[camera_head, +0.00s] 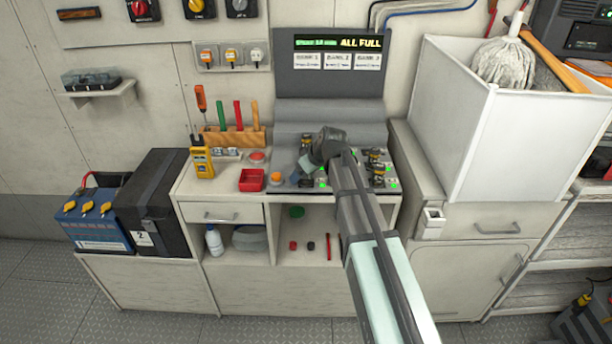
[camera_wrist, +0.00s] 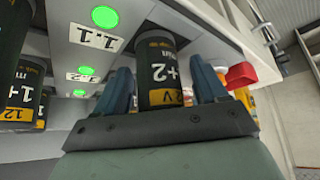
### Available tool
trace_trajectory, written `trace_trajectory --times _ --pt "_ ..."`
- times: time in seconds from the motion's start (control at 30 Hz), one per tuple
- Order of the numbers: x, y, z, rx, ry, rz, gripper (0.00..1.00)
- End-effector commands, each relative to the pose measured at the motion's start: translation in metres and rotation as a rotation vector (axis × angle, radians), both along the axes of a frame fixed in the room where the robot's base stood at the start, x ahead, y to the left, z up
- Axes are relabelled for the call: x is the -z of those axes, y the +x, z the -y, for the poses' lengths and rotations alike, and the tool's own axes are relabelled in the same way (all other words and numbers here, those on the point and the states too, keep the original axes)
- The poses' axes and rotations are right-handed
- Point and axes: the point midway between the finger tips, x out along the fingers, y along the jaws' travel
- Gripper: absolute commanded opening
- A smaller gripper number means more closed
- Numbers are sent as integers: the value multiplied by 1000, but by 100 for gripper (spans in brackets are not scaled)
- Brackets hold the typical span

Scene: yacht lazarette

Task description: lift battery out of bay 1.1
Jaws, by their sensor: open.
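My gripper (camera_head: 318,160) is over the charger (camera_head: 330,112) on the bench in the head view. In the wrist view my gripper (camera_wrist: 161,68) has its two blue fingers open, one on each side of a dark battery (camera_wrist: 158,50) with a yellow band. I cannot tell whether the fingers touch it. The battery stands in the charger deck, beside an upside-down label 1.1 (camera_wrist: 95,37) and a lit green lamp (camera_wrist: 104,17). My arm and gripper hide this part of the deck in the head view.
Other dark batteries (camera_wrist: 20,85) stand close at the left in the wrist view. The charger display (camera_head: 338,43) reads ALL FULL. A white bin (camera_head: 490,125) stands right.

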Motion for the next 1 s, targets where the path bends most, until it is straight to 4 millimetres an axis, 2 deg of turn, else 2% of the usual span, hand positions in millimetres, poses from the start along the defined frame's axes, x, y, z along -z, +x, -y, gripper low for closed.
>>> trace_trajectory --times 0.2,0.83,0.87,1.0 --pt "0 0 0 0 0 0 71" --pt "0 0 0 0 0 0 10" --pt "0 0 0 0 0 0 8" --pt "0 0 0 0 1 1 8"
